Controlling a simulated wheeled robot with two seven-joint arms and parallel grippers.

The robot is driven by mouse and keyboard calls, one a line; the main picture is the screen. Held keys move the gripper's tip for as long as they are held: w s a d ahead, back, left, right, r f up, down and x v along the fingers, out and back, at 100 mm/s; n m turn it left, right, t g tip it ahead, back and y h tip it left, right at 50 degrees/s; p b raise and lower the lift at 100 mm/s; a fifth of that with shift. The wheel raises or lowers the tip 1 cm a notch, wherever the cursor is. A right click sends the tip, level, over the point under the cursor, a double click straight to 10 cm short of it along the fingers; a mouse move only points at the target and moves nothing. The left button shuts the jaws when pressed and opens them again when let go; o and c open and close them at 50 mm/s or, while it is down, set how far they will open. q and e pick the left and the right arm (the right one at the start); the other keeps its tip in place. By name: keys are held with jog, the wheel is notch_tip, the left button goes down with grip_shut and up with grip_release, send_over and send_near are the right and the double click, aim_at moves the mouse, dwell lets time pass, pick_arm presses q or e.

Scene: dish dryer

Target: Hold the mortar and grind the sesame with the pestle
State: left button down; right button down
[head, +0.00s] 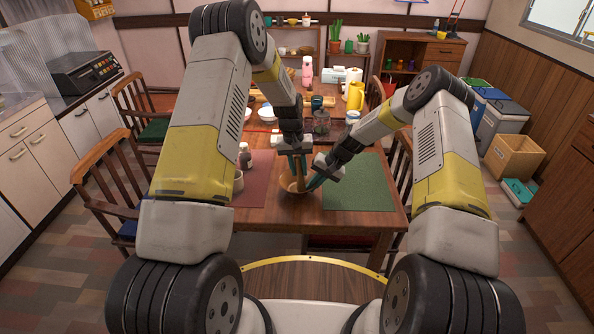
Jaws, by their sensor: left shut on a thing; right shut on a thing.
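The mortar is a brown bowl (290,184) on the wooden table near its front edge, between a red mat and a green mat. My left gripper (297,160) points down above the mortar and is shut on the brown pestle (299,168), which stands roughly upright with its lower end toward the bowl. My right gripper (313,184) reaches in from the right and is shut on the mortar's right rim. The sesame cannot be made out; the inside of the bowl is mostly hidden by the grippers.
The green mat (360,186) lies right of the mortar and looks bare. The red mat (255,185) lies left, with a small shaker bottle (245,156) and a pale cup (238,181) nearby.

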pick_arm(q)
jog(key=shift+w+a+f, duration=0.1)
jog(key=shift+w+a, duration=0.25)
jog(key=shift+w, duration=0.95)
jog(key=shift+w+a+f, duration=0.1)
jog(key=shift+w+a, duration=0.25)
jog(key=shift+w, duration=0.95)
jog(key=shift+w+a+f, duration=0.1)
jog(key=shift+w+a, duration=0.25)
jog(key=shift+w, duration=0.95)
jog(key=shift+s+a+f, duration=0.15)
jog(key=shift+s+a, duration=0.3)
jog(key=shift+a, duration=0.35)
jog(key=shift+s+a, duration=0.2)
jog(key=shift+s, duration=0.3)
jog(key=shift+s+a, duration=0.2)
jog(key=shift+s, duration=0.3)
